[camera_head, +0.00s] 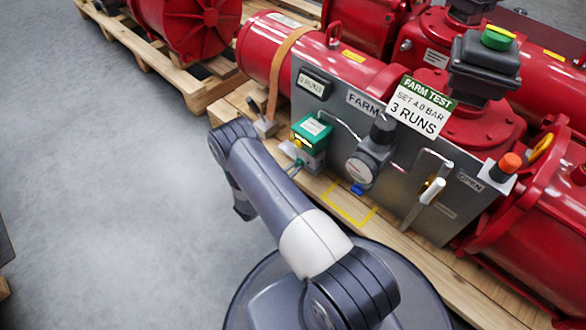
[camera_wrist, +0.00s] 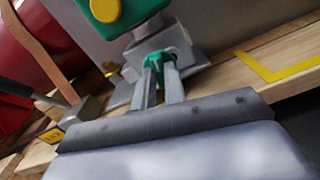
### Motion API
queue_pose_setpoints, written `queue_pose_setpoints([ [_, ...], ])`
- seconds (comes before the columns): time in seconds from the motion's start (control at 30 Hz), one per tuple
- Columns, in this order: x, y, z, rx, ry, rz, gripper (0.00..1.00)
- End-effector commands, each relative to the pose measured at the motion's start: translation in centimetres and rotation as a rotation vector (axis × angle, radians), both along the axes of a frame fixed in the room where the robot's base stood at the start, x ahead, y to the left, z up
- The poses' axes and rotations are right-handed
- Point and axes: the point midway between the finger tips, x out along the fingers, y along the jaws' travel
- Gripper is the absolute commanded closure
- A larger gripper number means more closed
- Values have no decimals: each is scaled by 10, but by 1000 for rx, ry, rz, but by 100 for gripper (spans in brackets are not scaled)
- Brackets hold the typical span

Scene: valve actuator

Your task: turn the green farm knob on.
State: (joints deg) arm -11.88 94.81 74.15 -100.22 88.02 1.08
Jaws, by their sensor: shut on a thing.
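The green knob (camera_wrist: 154,54) is in the wrist view, below a green box with a yellow button (camera_wrist: 105,10). My gripper (camera_wrist: 159,68) has its two narrow grey fingers shut on the knob, one on each side. In the head view the green box (camera_head: 312,131) is on the left part of the grey panel (camera_head: 340,80), with a grey metal block (camera_head: 313,157) under it. A small bit of green (camera_head: 293,169) shows low beside that block. My arm hides most of my gripper there. The knob's on or off marking is not readable.
A round gauge (camera_head: 360,168) with a blue part below it and a bent lever (camera_head: 433,190) stand to the right. A FARM TEST card (camera_head: 420,107) reads "SET 4.0 BAR, 3 RUNS". Red actuators lie on wooden pallets. Grey floor (camera_head: 110,200) is open at left.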

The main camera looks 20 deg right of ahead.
Motion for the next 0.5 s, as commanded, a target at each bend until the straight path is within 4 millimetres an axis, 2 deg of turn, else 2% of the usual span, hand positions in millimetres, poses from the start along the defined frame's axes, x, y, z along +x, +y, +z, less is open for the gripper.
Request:
queue_pose_setpoints([
  [0.2, 0, 0, -1, -42, 104, 0, 100],
  [0.5, 0, 0, -1, -65, 164, 1, 100],
])
